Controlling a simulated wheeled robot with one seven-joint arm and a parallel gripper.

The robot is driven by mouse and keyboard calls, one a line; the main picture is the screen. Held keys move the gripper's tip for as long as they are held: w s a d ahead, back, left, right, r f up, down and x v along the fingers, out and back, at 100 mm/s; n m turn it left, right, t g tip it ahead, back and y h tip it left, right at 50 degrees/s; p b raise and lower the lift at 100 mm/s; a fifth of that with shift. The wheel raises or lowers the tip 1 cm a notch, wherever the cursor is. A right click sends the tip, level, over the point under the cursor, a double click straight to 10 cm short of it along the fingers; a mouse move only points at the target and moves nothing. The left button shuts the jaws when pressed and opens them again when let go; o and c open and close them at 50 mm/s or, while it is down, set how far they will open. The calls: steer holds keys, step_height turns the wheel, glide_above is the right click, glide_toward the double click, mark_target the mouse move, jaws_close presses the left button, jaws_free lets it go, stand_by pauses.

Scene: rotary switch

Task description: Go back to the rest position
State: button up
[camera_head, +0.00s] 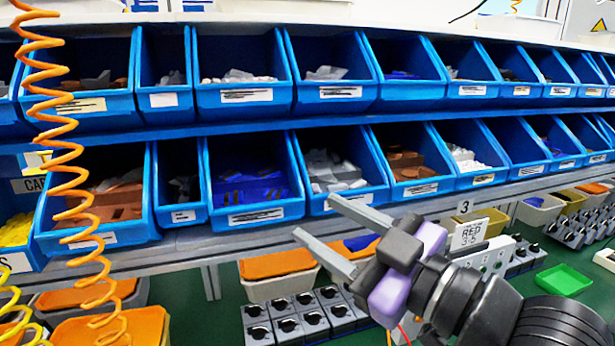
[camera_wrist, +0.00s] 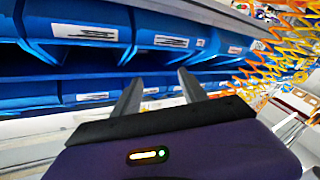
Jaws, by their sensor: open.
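My gripper (camera_head: 342,236) is raised above the green work surface, at the right of centre in the head view. Its two grey fingers point up and left toward the shelf and stand apart with nothing between them. In the wrist view the gripper (camera_wrist: 158,88) shows the same two fingers spread, with blue bins beyond them. Rotary switches with black round knobs (camera_head: 287,326) sit in a grey block below the gripper. More such switches (camera_head: 520,256) stand at the right.
Two rows of blue bins (camera_head: 255,215) with parts fill the shelf behind. An orange coiled hose (camera_head: 68,150) hangs at the left. Bins with orange contents (camera_head: 278,265) stand under the shelf. A green tray (camera_head: 563,280) lies at the right. A sign (camera_head: 468,234) stands behind my wrist.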

steer(key=s+d+m+t+h, duration=0.3)
steer(key=d+m+t+h, duration=0.65)
steer(key=m, duration=0.45)
steer(key=s+d+f+m+h, duration=0.4)
steer(key=d+f+h, duration=0.1)
steer(key=d+f, duration=0.1)
steer(key=s+d+f+n+g, duration=0.1)
steer(key=s+f+g, duration=0.3)
steer(key=s+f, duration=0.8)
steer(key=s+f+n+g+y, duration=0.1)
steer(key=s+f+n+g, duration=0.2)
steer(key=s+f, duration=1)
steer(key=s+g, duration=0.1)
steer(key=s, duration=0.2)
steer(key=shift+s+d, duration=0.35)
steer(key=shift+d, duration=0.05)
steer(key=shift+y, duration=0.25)
